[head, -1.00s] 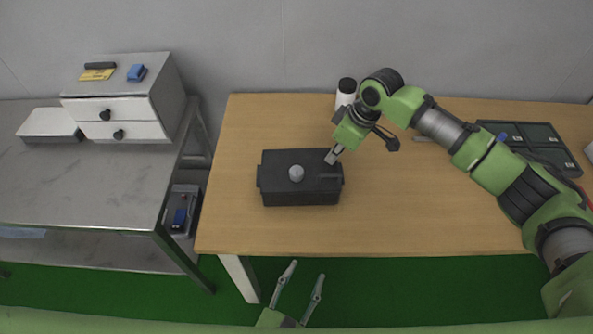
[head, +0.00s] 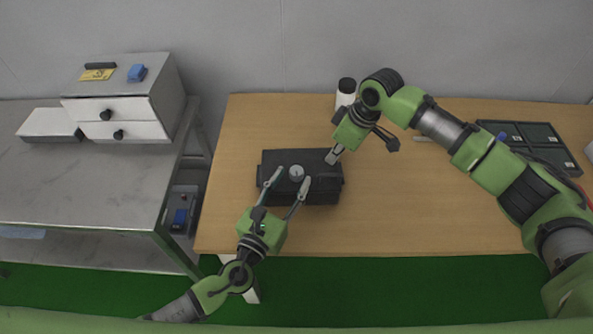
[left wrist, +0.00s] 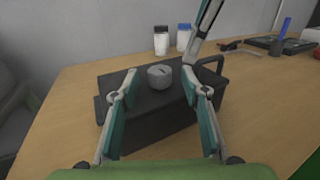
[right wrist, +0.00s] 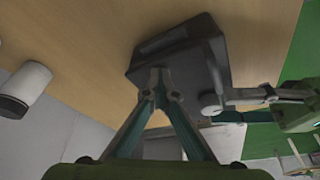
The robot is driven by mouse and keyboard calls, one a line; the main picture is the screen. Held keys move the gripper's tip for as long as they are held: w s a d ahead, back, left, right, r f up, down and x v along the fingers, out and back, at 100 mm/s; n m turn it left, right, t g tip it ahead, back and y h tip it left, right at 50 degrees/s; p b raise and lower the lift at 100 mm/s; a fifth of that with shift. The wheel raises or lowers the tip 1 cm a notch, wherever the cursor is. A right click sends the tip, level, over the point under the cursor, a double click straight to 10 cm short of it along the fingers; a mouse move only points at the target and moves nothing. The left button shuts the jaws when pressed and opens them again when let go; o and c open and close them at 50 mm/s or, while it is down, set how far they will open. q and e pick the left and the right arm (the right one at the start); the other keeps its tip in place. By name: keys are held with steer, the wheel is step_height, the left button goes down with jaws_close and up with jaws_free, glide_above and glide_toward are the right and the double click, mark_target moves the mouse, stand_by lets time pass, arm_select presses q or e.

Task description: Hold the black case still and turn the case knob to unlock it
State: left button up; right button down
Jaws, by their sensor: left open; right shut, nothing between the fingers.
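The black case (head: 322,192) sits on the wooden table. A round grey knob (head: 296,172) stands on its top; it also shows in the left wrist view (left wrist: 160,77). My left gripper (head: 287,180) is open, with its fingers over the case top on either side of the knob, apart from it as far as I can see. My right gripper (head: 332,157) is shut at the right part of the case, by its handle (left wrist: 208,64). In the right wrist view its closed fingertips (right wrist: 158,76) overlap the case edge; contact is hard to tell.
A white bottle with a black lid (head: 346,94) stands behind the case. A dark compartment tray (head: 545,138) lies at the table's right. A metal bench (head: 80,190) with a drawer box (head: 120,108) stands left. The table's front right is clear.

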mark_target(294, 177)
arm_select(q)
steer(key=shift+x, duration=1.8)
steer(key=c, duration=1.1)
